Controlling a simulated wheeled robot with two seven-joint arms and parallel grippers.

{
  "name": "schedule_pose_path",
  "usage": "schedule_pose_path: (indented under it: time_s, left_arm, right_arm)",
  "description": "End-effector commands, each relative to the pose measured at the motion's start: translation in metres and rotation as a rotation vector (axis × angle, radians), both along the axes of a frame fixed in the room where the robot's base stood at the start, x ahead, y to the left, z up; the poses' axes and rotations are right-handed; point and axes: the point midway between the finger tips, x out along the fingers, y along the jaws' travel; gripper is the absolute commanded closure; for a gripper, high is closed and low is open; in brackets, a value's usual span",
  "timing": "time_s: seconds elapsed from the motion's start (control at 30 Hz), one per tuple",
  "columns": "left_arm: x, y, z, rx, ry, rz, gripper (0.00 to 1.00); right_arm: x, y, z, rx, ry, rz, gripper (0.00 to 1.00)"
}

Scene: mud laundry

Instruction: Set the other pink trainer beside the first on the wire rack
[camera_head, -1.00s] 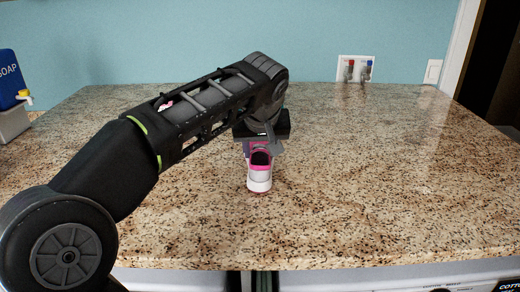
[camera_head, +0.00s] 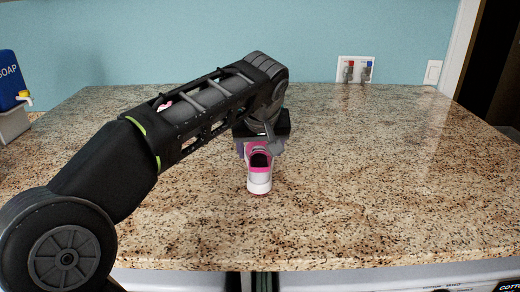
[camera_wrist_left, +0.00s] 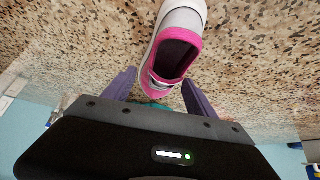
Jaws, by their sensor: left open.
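I cannot make out the wire rack. My right gripper is not in view.
The granite counter (camera_head: 400,180) is clear to the right of the trainer. A blue soap bottle (camera_head: 10,80) with a yellow tap stands at the far left. Wall taps (camera_head: 357,70) are at the back. White appliances (camera_head: 400,278) stand below the front edge.

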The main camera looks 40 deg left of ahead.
Motion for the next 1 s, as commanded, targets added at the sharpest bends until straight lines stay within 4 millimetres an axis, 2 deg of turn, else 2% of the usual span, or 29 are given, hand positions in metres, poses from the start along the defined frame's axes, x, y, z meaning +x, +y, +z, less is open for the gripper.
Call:
schedule_pose_path:
  time_s: [0.17, 0.33, 0.47, 0.53, 0.7, 1.0]
  left_arm:
    - [-0.009, -0.008, 0.02, 0.0, -0.005, -0.002, 0.34]
    - [-0.024, -0.02, 0.05, -0.001, -0.006, -0.003, 0.34]
    - [-0.037, -0.029, 0.077, 0.0, -0.004, -0.002, 0.34]
    - [-0.042, -0.032, 0.09, 0.0, -0.002, 0.0, 0.34]
    - [-0.048, -0.038, 0.099, 0.001, -0.001, 0.0, 0.34]
    - [-0.05, -0.039, 0.098, 0.0, -0.001, -0.001, 0.34]
  right_arm:
    - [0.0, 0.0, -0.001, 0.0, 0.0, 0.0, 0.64]
    - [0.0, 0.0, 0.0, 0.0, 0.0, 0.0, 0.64]
    - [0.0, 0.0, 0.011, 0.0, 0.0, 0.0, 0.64]
    - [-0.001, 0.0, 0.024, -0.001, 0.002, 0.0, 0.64]
    - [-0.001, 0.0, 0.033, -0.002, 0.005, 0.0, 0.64]
    - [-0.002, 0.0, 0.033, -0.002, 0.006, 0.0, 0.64]
